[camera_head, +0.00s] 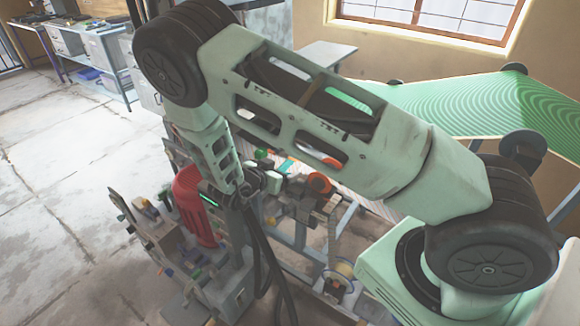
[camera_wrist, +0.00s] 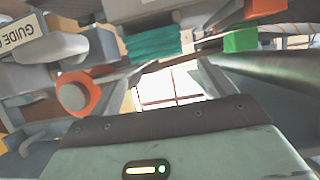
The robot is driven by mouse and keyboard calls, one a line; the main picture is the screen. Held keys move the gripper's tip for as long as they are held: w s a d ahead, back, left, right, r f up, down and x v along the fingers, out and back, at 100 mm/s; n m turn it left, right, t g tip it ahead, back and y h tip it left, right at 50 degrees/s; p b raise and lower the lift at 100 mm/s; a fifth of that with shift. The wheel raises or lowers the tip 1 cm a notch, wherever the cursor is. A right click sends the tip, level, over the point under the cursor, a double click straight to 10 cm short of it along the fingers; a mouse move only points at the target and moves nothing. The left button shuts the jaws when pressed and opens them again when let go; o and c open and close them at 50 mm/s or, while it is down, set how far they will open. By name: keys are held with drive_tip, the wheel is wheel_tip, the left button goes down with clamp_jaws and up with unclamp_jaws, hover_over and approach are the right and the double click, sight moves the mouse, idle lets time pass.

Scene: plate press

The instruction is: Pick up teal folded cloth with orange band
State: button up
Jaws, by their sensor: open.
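The teal folded cloth (camera_wrist: 152,44) is at the top middle of the wrist view, its layered folds showing. I cannot clearly make out its orange band. A small teal patch (camera_head: 285,166) behind my arm in the head view may be the same cloth; most of it is hidden. My gripper (camera_wrist: 167,76) is open and empty in the wrist view, with the cloth just above the gap between its fingers in the picture. In the head view my gripper (camera_head: 252,186) is small and partly hidden among machine parts.
An orange ring (camera_wrist: 78,94) and a "GUIDE" label (camera_wrist: 22,34) are at the left of the wrist view. A green block (camera_wrist: 240,40) and an orange block (camera_wrist: 264,9) sit right of the cloth. A red motor-like housing (camera_head: 194,205) stands left of my gripper. Open floor (camera_head: 60,190) lies further left.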

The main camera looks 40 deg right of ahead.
sight(289, 168)
drive_tip(key=shift+f+p+x, duration=0.2)
drive_tip(key=shift+p+x, duration=0.45)
drive_tip(key=shift+x, duration=0.9)
drive_tip(key=shift+f+p+x, duration=0.2)
drive_tip(key=shift+p+x, duration=0.45)
drive_tip(key=shift+x, duration=0.9)
drive_tip(key=shift+a, duration=0.15)
drive_tip(key=c, duration=1.1)
